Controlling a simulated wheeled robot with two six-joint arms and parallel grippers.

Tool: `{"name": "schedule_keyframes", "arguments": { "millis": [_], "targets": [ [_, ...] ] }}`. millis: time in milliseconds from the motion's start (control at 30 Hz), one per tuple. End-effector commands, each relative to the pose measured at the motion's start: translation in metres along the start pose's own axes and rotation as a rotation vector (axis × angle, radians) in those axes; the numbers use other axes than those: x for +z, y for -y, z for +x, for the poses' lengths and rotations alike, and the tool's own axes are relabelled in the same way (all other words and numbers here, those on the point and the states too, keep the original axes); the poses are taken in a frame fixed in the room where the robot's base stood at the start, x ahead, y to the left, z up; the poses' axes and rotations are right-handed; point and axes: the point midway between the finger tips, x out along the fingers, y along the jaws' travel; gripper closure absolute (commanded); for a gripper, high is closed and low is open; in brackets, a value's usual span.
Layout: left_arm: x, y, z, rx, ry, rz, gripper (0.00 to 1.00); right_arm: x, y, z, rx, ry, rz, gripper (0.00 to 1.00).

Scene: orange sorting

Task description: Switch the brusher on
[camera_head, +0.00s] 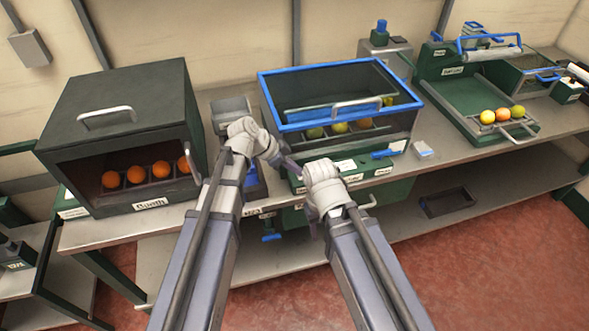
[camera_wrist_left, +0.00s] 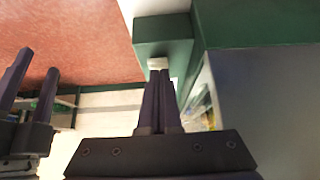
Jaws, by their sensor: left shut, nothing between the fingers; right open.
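The middle machine, which may be the brusher (camera_head: 262,98), has a blue-rimmed clear lid, a handle and fruit inside; its front labels are too small to read surely. My left gripper (camera_head: 293,170) is shut and empty at the lower left of its front. In the left wrist view the shut fingers (camera_wrist_left: 159,76) point at a small pale piece (camera_wrist_left: 157,63), perhaps a switch, on a green box (camera_wrist_left: 165,35). The tips overlap its lower edge; I cannot tell whether they touch. My right gripper (camera_head: 313,222) is open and empty, low before the same machine, also at left in the wrist view (camera_wrist_left: 32,80).
A dark booth (camera_head: 130,85) with several oranges stands at the left on the grey bench (camera_head: 430,165). A green tray machine (camera_head: 455,95) with 3 fruits stands at the right. A small blue-and-white block (camera_head: 423,149) lies right of the middle machine. The red floor (camera_head: 480,240) is open at front right.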

Motion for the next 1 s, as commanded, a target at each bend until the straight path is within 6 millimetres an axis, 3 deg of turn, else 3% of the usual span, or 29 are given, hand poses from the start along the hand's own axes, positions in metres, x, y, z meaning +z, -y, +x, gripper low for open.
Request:
{"name": "schedule_keyframes", "arguments": {
  "millis": [167,367,400,1000],
  "targets": [
    [0.001,0.0,0.001,0.0,-0.004,0.0,1.0,0.0,0.0,0.002,0.0,0.0,0.0,0.5],
    [0.015,-0.001,0.011,-0.001,-0.092,-0.002,1.0,-0.002,0.003,0.031,0.0,0.0,0.0,0.5],
    [0.008,0.0,0.005,0.001,-0.087,0.001,1.0,-0.001,0.002,0.021,0.0,0.0,0.0,0.5],
    [-0.002,0.0,-0.008,0.001,-0.085,0.0,1.0,0.0,0.0,0.004,0.0,0.0,0.0,0.5]
  ]
}}
